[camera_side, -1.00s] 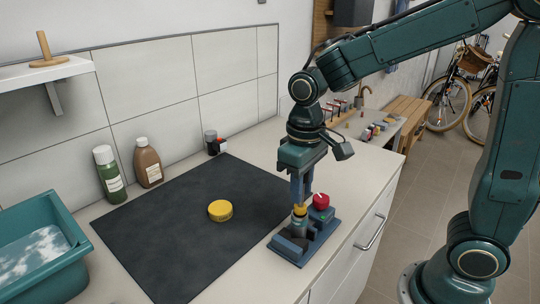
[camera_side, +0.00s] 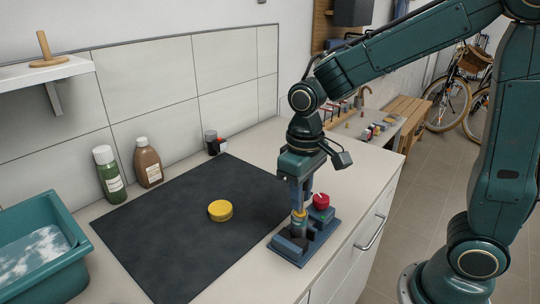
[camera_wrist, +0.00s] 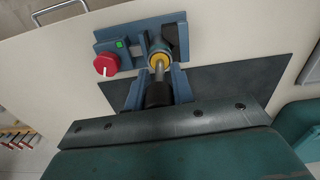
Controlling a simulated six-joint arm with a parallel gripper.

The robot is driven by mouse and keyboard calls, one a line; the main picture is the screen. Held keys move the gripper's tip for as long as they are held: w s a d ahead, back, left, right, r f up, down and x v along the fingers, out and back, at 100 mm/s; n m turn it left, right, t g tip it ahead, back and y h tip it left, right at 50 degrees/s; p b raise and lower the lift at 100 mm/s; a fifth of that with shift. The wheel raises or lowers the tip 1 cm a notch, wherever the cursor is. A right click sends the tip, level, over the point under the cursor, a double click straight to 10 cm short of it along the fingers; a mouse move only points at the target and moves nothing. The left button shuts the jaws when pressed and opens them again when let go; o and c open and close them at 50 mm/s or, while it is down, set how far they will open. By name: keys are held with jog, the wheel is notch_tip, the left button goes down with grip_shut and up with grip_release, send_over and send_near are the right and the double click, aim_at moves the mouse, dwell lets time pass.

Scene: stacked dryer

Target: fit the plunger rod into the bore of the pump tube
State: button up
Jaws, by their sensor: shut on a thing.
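My gripper (camera_side: 300,205) points down over the blue fixture and is shut on the plunger rod (camera_wrist: 160,74). In the wrist view the rod's dark grip lies between my gripper's fingers (camera_wrist: 157,88), and its bare metal shaft runs to the yellow ring (camera_wrist: 160,60). The ring is at the mouth of the pump tube (camera_side: 299,225), which stands in the fixture (camera_side: 290,248). The shaft's far end is hidden at the ring; I cannot tell how deep it sits in the bore.
A red knob (camera_side: 321,201) and a green light (camera_wrist: 120,44) are on the fixture beside the tube. A yellow disc (camera_side: 220,210) lies on the dark mat (camera_side: 165,235). Two bottles (camera_side: 148,162) and a teal basin (camera_side: 40,255) stand at left. The mat is mostly clear.

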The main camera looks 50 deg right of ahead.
jog(key=shift+f, duration=1.2)
jog(key=o, duration=1.1)
jog(key=shift+c, duration=0.2)
jog(key=shift+r, duration=0.15)
notch_tip(320, 180, up, 14)
jog(key=shift+f, duration=0.25)
